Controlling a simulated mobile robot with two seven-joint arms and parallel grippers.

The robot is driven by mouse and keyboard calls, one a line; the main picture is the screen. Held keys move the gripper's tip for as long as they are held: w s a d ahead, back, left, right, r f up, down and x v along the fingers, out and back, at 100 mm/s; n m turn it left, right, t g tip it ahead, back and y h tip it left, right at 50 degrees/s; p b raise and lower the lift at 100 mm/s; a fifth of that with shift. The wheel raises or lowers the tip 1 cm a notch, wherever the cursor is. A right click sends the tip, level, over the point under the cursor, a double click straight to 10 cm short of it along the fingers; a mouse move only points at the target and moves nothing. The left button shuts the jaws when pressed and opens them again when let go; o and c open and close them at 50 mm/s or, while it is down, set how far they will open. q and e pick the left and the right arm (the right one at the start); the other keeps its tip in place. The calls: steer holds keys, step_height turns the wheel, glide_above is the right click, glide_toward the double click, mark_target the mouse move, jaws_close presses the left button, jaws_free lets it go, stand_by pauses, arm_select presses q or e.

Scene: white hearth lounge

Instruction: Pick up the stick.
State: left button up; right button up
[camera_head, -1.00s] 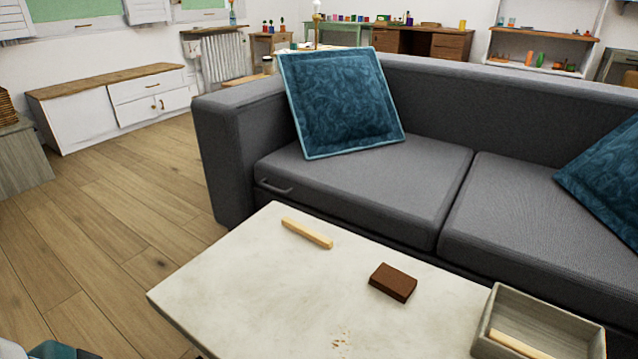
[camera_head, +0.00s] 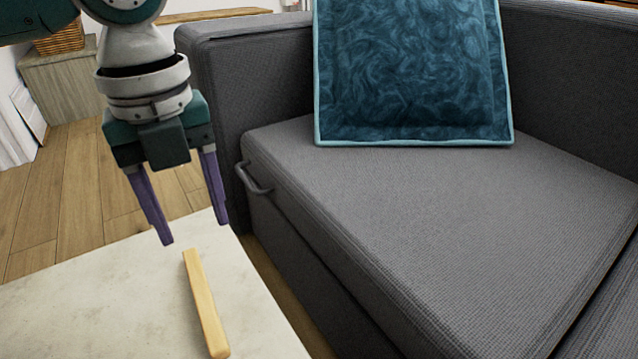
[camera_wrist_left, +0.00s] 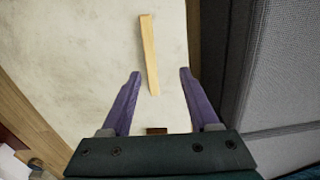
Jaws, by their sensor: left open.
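The stick (camera_head: 205,303) is a light wooden bar lying flat on the pale stone-like table top (camera_head: 110,296), near the table's edge on the sofa side. My left gripper (camera_head: 195,233) is open and empty, with its two purple fingers pointing down above the far end of the stick. In the left wrist view the stick (camera_wrist_left: 149,52) lies ahead of the fingertips (camera_wrist_left: 160,73), its near end reaching between them. The fingers look apart from the stick. My right gripper is not in view.
A grey sofa (camera_head: 430,220) with a handle (camera_head: 254,178) on its side stands close beside the table. A blue cushion (camera_head: 412,70) leans on its back. Wooden floor (camera_head: 75,190) and a grey cabinet (camera_head: 62,85) show at the left.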

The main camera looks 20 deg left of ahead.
mark_target(198, 281)
arm_select(q)
steer(key=f+b, duration=0.2)
steer(key=f, duration=0.1)
steer(key=s+a+f+b, duration=0.1)
steer(key=shift+f, duration=0.3)
steer(key=shift+f+b, duration=0.45)
steer(key=shift+f, duration=0.15)
steer(key=f+b, duration=0.2)
steer(key=f, duration=0.1)
steer(key=f+b, duration=0.1)
steer(key=b, duration=0.1)
steer(key=shift+a+f, duration=0.25)
steer(key=shift+a, duration=0.1)
steer(key=shift+d+r, duration=0.1)
jaws_close()
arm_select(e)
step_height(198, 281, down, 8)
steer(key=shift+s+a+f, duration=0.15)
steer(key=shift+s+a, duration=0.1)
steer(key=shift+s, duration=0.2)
